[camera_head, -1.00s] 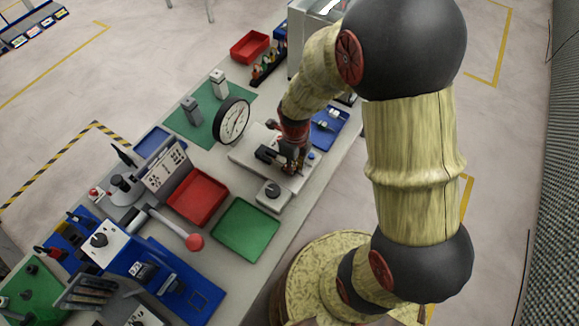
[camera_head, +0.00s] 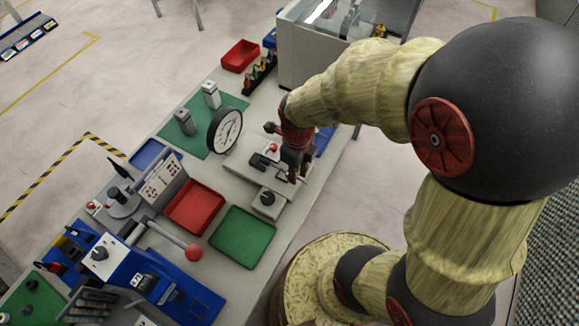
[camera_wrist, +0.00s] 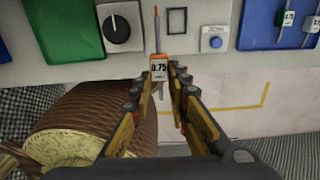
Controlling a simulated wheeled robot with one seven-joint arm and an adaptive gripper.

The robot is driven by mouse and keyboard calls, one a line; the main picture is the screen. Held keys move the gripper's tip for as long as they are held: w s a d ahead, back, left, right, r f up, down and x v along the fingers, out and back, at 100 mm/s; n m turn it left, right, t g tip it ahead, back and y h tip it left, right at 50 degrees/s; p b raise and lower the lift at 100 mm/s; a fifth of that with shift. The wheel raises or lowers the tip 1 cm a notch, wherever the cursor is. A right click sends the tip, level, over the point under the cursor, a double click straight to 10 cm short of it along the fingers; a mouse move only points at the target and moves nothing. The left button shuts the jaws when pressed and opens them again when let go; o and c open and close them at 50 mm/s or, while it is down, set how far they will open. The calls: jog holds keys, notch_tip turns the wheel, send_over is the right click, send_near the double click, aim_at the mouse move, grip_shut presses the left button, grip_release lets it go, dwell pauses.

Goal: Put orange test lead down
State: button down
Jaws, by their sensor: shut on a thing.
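The orange test lead (camera_wrist: 158,60) is in the wrist view, between the fingertips of my gripper (camera_wrist: 157,84). It has an orange-topped body with a white label reading 0.75, and a thin tip pointing up the picture over the pale grey panel. My gripper is shut on it. The lead cannot be made out there. Whether it touches the panel cannot be told.
The panel carries a black knob (camera_wrist: 117,29), a dark square outline (camera_wrist: 177,21) and a blue button (camera_wrist: 215,42). A green tray (camera_head: 243,236) lies to the left, and a blue tray with labelled items (camera_wrist: 270,22) to the right. A round dial (camera_head: 225,130) stands behind.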

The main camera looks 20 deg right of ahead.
jog(key=s+r, duration=0.3)
jog(key=s, duration=0.5)
jog(key=shift+p, duration=0.45)
